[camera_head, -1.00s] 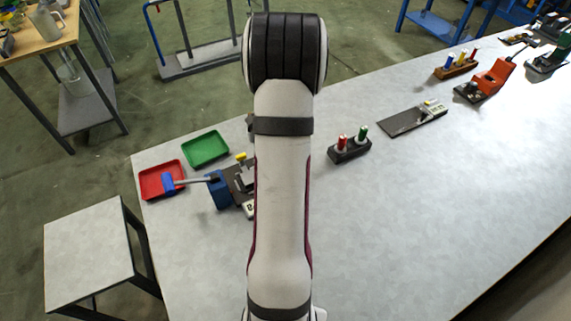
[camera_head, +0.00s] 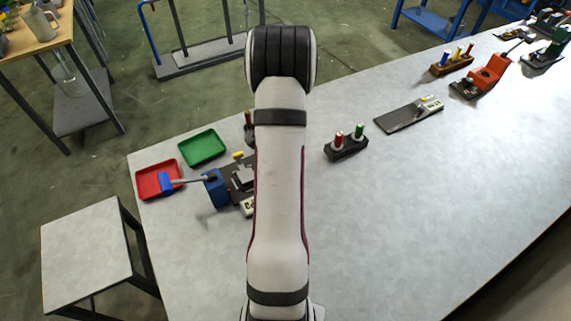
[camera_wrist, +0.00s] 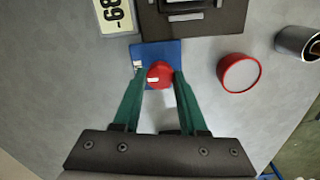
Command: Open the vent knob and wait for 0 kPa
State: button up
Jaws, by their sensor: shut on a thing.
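In the wrist view the small red vent knob (camera_wrist: 159,73) with a white mark sits on a blue plate (camera_wrist: 147,52). My gripper (camera_wrist: 160,76) has its two green fingers on either side of the knob and is shut on it. A pale display (camera_wrist: 114,14) with dark digits lies at the top left, turned and partly cut off; it seems to read -89. In the head view the display (camera_head: 248,207) is partly hidden by my arm, which also hides my gripper and the knob.
A red-rimmed round piece (camera_wrist: 240,73) and a metal cylinder (camera_wrist: 298,42) stand right of the knob in the wrist view. In the head view, a red tray (camera_head: 147,190), a green tray (camera_head: 203,148) and a blue holder (camera_head: 215,189) lie left of my arm. The right foreground of the bench (camera_head: 400,230) is clear.

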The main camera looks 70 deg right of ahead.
grip_shut()
jog(key=n, duration=0.8)
jog(key=shift+n, duration=0.3)
jog(key=n, duration=0.4)
jog(key=shift+n, duration=0.3)
jog(key=n, duration=0.4)
jog(key=shift+n, duration=0.3)
